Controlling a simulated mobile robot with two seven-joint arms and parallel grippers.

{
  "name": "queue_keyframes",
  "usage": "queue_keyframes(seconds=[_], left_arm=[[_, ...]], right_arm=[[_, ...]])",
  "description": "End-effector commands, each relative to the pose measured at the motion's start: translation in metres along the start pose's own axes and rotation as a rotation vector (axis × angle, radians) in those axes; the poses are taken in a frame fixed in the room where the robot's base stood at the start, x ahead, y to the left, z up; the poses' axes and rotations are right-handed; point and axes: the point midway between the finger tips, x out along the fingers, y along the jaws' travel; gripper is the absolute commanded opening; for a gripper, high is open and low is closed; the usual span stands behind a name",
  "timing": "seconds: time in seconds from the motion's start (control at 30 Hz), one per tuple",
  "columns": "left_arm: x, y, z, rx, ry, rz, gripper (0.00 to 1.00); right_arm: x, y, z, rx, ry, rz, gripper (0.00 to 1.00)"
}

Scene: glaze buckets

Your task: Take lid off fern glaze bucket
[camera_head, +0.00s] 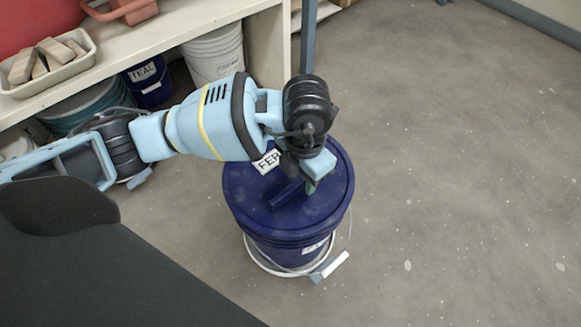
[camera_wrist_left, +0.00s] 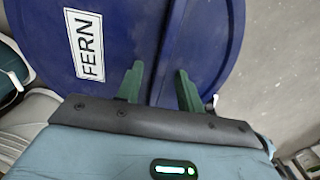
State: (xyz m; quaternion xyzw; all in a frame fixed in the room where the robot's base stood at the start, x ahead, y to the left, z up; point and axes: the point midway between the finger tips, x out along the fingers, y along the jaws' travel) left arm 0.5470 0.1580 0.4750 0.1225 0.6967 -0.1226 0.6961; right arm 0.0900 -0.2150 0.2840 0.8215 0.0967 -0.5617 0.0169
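The fern glaze bucket (camera_head: 290,256) is dark blue and stands upright on the floor. Its dark blue lid (camera_head: 329,208) is on it, with a bar handle (camera_head: 285,195) across the top and a white label reading FERN (camera_wrist_left: 84,45); in the head view my arm partly covers the label. My left gripper (camera_head: 311,184) is over the lid, at the handle's far end. In the left wrist view its green fingers (camera_wrist_left: 160,70) are apart, with the handle between them and a gap seeming to show. My right gripper is in neither view.
A shelf (camera_head: 180,38) at the upper left carries a tray of blocks (camera_head: 47,85). Under it are a blue bucket labelled TEAL (camera_head: 149,92) and a white bucket (camera_head: 215,55). The bucket's wire bail (camera_head: 262,266) hangs down, its white grip at the front right. Floor to the right is clear.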

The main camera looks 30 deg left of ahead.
Motion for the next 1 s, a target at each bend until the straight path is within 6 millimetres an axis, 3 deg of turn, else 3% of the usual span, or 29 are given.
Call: queue_keyframes(seconds=[1.0], left_arm=[[0.0094,-0.0001,0.0004,0.0,-0.001,0.0,0.37]], right_arm=[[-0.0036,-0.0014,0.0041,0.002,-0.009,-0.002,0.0]])
